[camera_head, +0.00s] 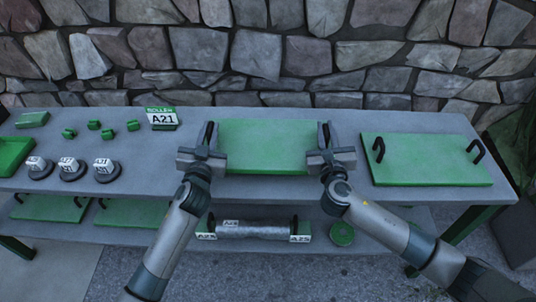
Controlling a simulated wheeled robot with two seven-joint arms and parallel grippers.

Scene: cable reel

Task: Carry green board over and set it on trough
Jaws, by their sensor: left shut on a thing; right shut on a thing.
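A flat green board (268,148) with black handles on its left and right ends is at the middle of the upper table. My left gripper (208,146) is shut on its left handle, and my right gripper (326,146) is shut on its right handle. The board looks about level; I cannot tell whether it touches the surface below. A second green board (430,165) with two black handles lies at the right of the table. On the lower shelf, a long grey cylindrical thing (256,231) sits between labelled green and white ends; I cannot tell whether this is the trough.
More green boards (50,208) and a green ring (342,234) are on the lower shelf. A stone wall (270,55) stands behind.

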